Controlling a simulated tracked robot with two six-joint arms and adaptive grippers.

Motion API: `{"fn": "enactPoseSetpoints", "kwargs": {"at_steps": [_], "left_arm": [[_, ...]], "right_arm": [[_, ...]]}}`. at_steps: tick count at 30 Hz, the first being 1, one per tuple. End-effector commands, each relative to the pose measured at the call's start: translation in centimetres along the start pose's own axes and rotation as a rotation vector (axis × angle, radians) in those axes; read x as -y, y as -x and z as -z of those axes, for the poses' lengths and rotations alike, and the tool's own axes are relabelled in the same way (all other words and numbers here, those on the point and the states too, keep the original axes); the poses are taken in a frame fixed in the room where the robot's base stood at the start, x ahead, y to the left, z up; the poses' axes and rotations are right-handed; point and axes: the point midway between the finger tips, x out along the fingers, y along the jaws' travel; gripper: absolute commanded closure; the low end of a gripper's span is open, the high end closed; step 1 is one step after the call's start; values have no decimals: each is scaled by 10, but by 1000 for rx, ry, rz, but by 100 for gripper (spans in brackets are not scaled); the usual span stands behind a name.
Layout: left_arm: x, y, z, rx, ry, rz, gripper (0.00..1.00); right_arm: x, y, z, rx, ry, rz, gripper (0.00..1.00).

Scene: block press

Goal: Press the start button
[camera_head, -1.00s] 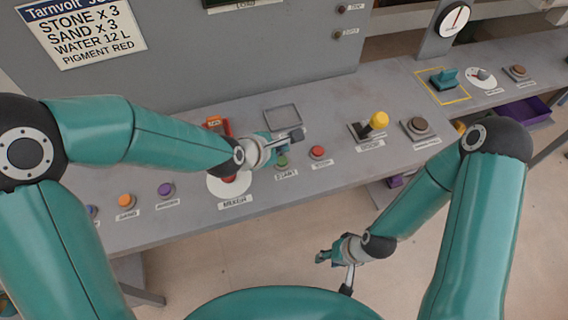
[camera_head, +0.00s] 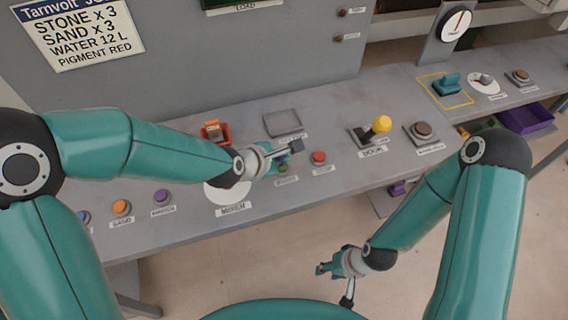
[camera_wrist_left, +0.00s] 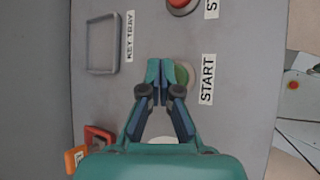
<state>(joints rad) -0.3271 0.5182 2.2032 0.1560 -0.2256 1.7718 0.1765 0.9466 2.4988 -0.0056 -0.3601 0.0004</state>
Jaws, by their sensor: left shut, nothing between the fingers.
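The start button (camera_wrist_left: 183,75) is a round green button beside its START label (camera_wrist_left: 207,79) in the left wrist view. My left gripper (camera_wrist_left: 161,68) is shut and empty. Its fingertips overlap the button's left side in that view and hide part of it; I cannot tell whether they touch it. In the head view the button (camera_head: 283,168) shows only in part, just below the left gripper (camera_head: 291,148). My right gripper (camera_head: 334,283) has its fingers spread and hangs in front of the console, away from the buttons.
A red stop button (camera_head: 319,157) sits just right of the start button. The empty key tray (camera_head: 282,123) lies behind the gripper. An orange-red item (camera_head: 215,131) is behind the left wrist, above the white mixer disc (camera_head: 222,196).

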Motion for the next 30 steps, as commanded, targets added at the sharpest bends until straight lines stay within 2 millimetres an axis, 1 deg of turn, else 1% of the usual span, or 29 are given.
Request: {"fn": "enactPoseSetpoints", "kwargs": {"at_steps": [20, 30], "left_arm": [[0, -1, 0, 1, -1, 1, 100], [6, -5, 3, 1, -1, 1, 100]], "right_arm": [[0, 0, 0, 0, 0, 0, 60], [-4, -12, 0, 0, 0, 0, 60]]}}
